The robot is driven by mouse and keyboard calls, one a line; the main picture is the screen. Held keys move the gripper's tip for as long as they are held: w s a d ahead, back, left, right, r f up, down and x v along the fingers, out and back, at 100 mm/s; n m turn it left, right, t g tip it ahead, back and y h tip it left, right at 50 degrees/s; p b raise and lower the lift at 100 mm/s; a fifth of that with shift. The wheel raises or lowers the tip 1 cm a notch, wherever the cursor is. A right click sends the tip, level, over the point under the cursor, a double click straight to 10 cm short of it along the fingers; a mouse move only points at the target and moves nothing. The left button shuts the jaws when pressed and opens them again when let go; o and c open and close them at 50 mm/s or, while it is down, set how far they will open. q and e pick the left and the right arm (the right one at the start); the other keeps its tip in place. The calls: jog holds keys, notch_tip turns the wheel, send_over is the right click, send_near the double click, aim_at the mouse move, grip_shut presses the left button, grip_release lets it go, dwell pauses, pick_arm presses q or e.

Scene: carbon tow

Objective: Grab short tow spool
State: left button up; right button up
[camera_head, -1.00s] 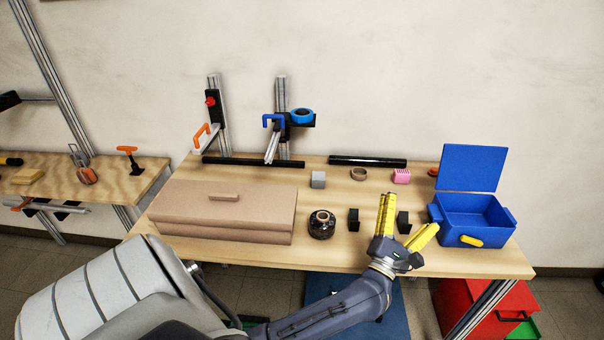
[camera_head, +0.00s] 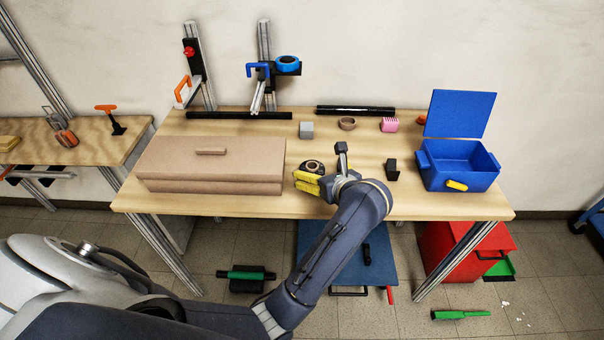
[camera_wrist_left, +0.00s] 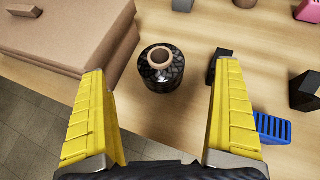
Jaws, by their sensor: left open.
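The short tow spool, black with a tan core ring, stands upright on the wooden table to the right of the brown box. In the head view the spool (camera_head: 312,166) is partly hidden behind my left gripper (camera_head: 309,183). In the left wrist view the spool (camera_wrist_left: 162,77) lies ahead, between the lines of the two yellow fingers. My left gripper (camera_wrist_left: 166,118) is open and empty, with its fingers apart from the spool. My right gripper is not in view.
The brown lidded box (camera_head: 212,166) stands close on the left. Black blocks (camera_head: 392,169) (camera_wrist_left: 218,68) stand to the right, then an open blue box (camera_head: 458,168). A grey cube (camera_head: 306,129), brown ring (camera_head: 347,123) and pink block (camera_head: 389,125) lie behind.

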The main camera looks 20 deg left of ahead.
aim_at(313, 167)
pick_arm(q)
jog(key=shift+x, duration=3.7)
jog(key=shift+f, duration=0.15)
jog(key=c, duration=1.5)
